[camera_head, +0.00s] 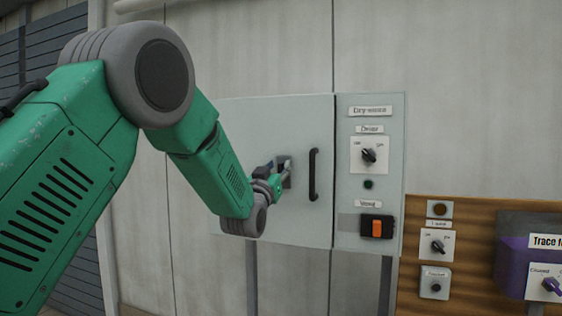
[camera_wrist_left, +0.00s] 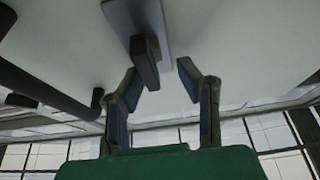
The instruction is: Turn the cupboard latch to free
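The cupboard latch is a dark lever (camera_wrist_left: 146,62) on a grey plate (camera_wrist_left: 138,16) in the left wrist view. In the head view its plate (camera_head: 288,162) is on the pale cupboard door (camera_head: 250,125), left of the black handle, and my gripper partly hides it. My left gripper (camera_head: 279,173) is at the latch. In the left wrist view its fingers (camera_wrist_left: 158,76) are apart, and the lever's end shows between them, nearer the left finger. I cannot tell whether either finger touches it. My right gripper is not in view.
A black bar handle (camera_head: 313,174) stands out just right of the latch. Further right is a control panel (camera_head: 345,120) with a dial (camera_head: 368,155) and an orange switch (camera_head: 377,227). A wooden board (camera_head: 465,270) with more switches and a purple unit (camera_head: 510,265) is at lower right.

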